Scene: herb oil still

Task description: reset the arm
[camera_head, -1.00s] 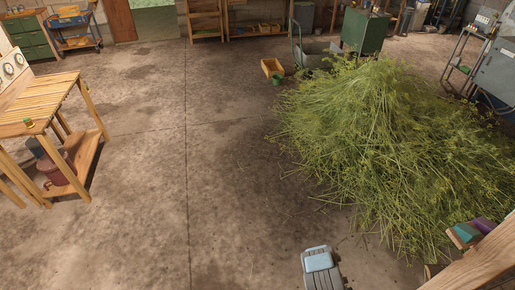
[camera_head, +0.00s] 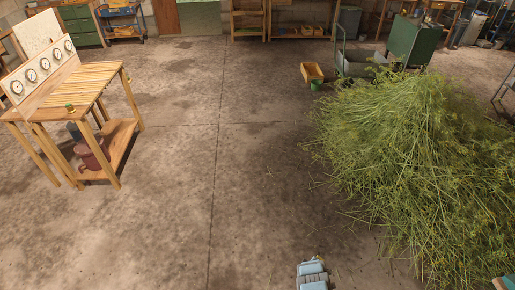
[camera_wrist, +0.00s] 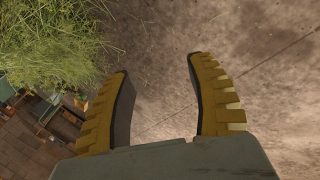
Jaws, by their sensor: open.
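My gripper (camera_wrist: 158,68) shows in the wrist view with two yellow, ridged fingers that have dark inner pads. The fingers stand wide apart with nothing between them. Bare concrete floor (camera_wrist: 160,30) lies beyond the gap. The fingers are not visible in the head view, where only a grey and pale blue part of my own arm shows at the bottom edge.
A big heap of green herb stalks (camera_head: 420,170) covers the right; it also shows in the wrist view (camera_wrist: 50,45). A slatted wooden table (camera_head: 90,90) with a gauge panel (camera_head: 45,68) stands left. A green cabinet (camera_head: 417,42) stands behind the heap. The middle floor is clear.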

